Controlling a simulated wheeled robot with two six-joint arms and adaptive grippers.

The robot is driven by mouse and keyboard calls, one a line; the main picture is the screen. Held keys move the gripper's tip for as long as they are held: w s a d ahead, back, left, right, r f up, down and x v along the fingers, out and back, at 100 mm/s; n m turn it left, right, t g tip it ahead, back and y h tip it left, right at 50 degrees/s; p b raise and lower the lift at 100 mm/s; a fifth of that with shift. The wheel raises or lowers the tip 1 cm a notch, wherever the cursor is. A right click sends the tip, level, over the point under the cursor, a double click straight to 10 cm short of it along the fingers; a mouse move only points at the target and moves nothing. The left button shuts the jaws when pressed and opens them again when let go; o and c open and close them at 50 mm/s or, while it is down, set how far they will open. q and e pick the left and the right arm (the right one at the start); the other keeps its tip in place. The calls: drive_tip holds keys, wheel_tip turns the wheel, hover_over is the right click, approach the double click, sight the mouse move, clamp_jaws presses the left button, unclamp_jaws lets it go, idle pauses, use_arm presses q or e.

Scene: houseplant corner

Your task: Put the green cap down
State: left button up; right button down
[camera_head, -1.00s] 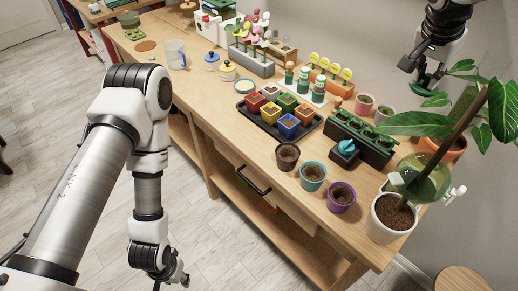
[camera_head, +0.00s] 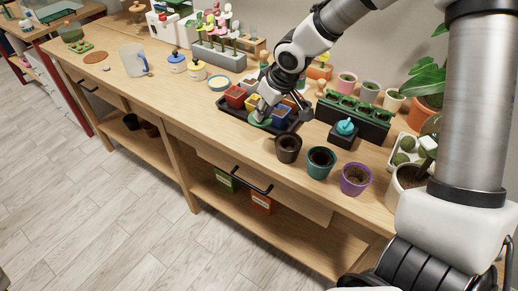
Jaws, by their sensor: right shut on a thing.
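My right gripper (camera_head: 263,107) points down at the front left part of the black tray (camera_head: 228,107) of small coloured pots. It is shut on the green cap (camera_head: 260,119), a flat round green piece under its fingertips. The cap is over or against the tray beside the red pot (camera_head: 235,96). I cannot tell whether it touches the tray or hangs just above it. The gripper and wrist hide part of the tray and some pots. My left gripper is out of view.
Black (camera_head: 288,148), teal (camera_head: 320,162) and purple (camera_head: 355,179) pots stand along the front edge. A dark green planter block (camera_head: 354,116) and a turquoise-topped black box (camera_head: 343,130) are to the right.

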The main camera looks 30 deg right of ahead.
wheel_tip(320, 180, down, 9)
drive_tip(key=b, duration=0.4)
drive_tip(key=shift+r, duration=0.1)
drive_tip(key=shift+f, duration=0.2)
drive_tip(key=c, duration=1)
unclamp_jaws()
drive_tip(key=shift+r, duration=0.15)
drive_tip(key=shift+s+r+p, duration=0.1)
drive_tip(key=shift+r+p, duration=0.2)
drive_tip(key=p+v, duration=0.1)
drive_tip(key=v, duration=1)
drive_tip(key=shift+s+r, duration=0.15)
drive_tip(key=shift+r, duration=0.1)
